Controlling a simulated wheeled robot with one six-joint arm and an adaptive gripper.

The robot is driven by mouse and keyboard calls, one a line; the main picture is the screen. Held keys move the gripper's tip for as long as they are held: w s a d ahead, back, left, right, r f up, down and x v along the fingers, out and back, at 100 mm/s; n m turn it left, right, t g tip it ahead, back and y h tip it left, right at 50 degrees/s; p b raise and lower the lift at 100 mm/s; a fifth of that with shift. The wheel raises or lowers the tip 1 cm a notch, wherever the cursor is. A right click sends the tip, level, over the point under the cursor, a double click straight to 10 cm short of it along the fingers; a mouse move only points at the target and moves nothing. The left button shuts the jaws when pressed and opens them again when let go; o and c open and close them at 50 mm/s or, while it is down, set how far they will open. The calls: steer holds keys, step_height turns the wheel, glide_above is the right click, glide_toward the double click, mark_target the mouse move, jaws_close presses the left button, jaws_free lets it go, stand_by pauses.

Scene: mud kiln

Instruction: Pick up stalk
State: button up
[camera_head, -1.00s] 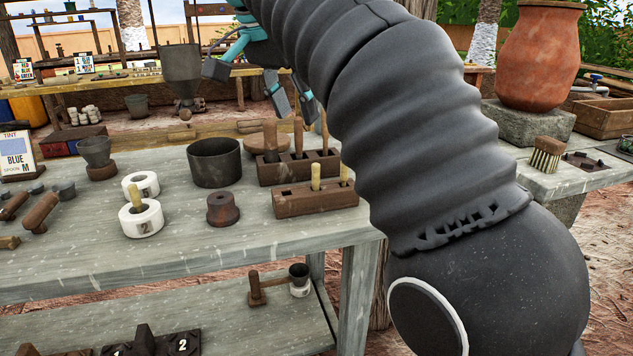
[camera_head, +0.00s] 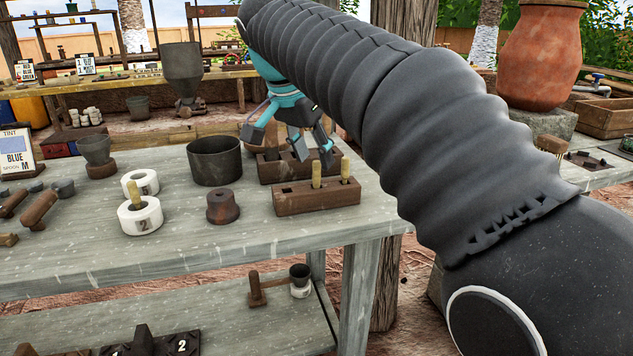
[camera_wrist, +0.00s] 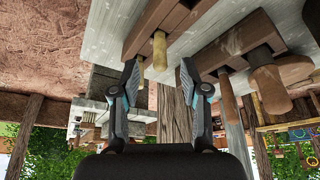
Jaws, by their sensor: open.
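Two pale yellow stalks stand upright in the front wooden block (camera_head: 300,203): one near its middle (camera_head: 316,172) and one near its right end (camera_head: 345,167). Another yellow stalk (camera_head: 135,191) stands in a white ring marked 2 (camera_head: 140,219). My gripper (camera_head: 290,145) is open and empty, above and behind the front block, over the rear block. In the wrist view, a stalk (camera_wrist: 160,48) shows between and beyond my gripper's spread fingers (camera_wrist: 160,78), apart from them. My fingers partly hide the rear block.
The rear wooden block (camera_head: 269,173) holds wooden-handled tools, which show in the wrist view (camera_wrist: 270,88). A dark pot (camera_head: 214,162) and a brown weight-like piece (camera_head: 222,207) stand to the left. The front of the grey table (camera_head: 270,240) is clear.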

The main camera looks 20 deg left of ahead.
mark_target(317, 181)
steer(key=shift+x, duration=1.45)
steer(key=shift+c, duration=0.2)
steer(key=c, duration=0.7)
steer(key=shift+r, duration=0.15)
steer(key=shift+c, duration=0.2)
